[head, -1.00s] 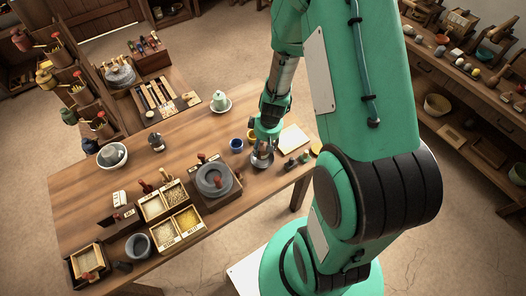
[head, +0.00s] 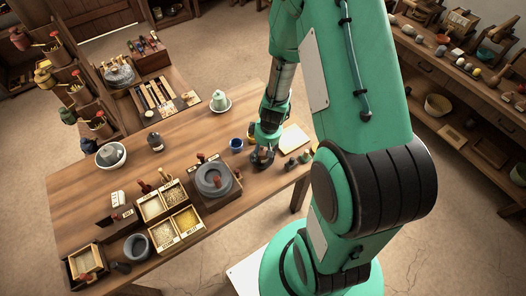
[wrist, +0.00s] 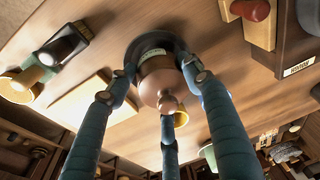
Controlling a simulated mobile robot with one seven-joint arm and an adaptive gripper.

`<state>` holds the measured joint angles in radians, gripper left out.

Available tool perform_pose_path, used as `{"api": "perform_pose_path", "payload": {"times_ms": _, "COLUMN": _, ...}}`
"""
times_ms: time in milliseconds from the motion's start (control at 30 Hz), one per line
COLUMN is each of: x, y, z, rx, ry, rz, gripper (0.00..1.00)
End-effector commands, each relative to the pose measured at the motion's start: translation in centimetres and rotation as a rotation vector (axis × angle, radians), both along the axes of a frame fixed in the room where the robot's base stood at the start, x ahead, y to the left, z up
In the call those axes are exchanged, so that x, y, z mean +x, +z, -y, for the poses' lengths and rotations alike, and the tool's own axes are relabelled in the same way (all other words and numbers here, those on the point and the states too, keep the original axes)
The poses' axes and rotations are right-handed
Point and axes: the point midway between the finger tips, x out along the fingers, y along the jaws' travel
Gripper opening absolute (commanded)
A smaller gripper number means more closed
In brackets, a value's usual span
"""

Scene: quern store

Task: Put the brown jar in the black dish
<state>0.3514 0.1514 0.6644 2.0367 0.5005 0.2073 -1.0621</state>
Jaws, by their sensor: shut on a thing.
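The brown jar (wrist: 161,84), with a knobbed lid and a pale label, is between my gripper's fingers in the wrist view. My gripper (wrist: 160,92) is shut on it, with blue-green fingers round its sides. The black dish (wrist: 137,49) lies directly beyond the jar's base, dark and round; I cannot tell whether the jar touches its bottom. In the head view my gripper (head: 265,146) is low over the table's right part, and the fingers hide most of the jar and dish.
A blue cup (head: 236,145) stands left of my gripper, and a pale board (head: 294,138) lies to its right. Small dark-green pieces (head: 291,162) stand near the table edge. A stone quern (head: 213,179) and grain boxes (head: 187,220) stand to the front left. The middle table is fairly clear.

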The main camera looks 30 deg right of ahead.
Motion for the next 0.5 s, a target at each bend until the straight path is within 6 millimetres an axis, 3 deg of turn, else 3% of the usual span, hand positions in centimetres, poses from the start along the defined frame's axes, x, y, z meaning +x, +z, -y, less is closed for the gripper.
{"api": "perform_pose_path", "payload": {"times_ms": 133, "x": 0.05, "y": -0.31, "z": 0.02, "rx": -0.001, "ry": 0.0, "rz": 0.001, "gripper": 0.05}}
{"api": "perform_pose_path", "payload": {"times_ms": 167, "x": 0.0, "y": -0.29, "z": 0.0, "rx": 0.0, "ry": 0.0, "rz": 0.0, "gripper": 0.54}}
{"api": "perform_pose_path", "payload": {"times_ms": 233, "x": 0.0, "y": -0.23, "z": -0.01, "rx": 0.0, "ry": 0.0, "rz": 0.0, "gripper": 0.68}}
{"api": "perform_pose_path", "payload": {"times_ms": 500, "x": 0.0, "y": -0.23, "z": -0.01, "rx": 0.0, "ry": 0.0, "rz": 0.0, "gripper": 0.69}}
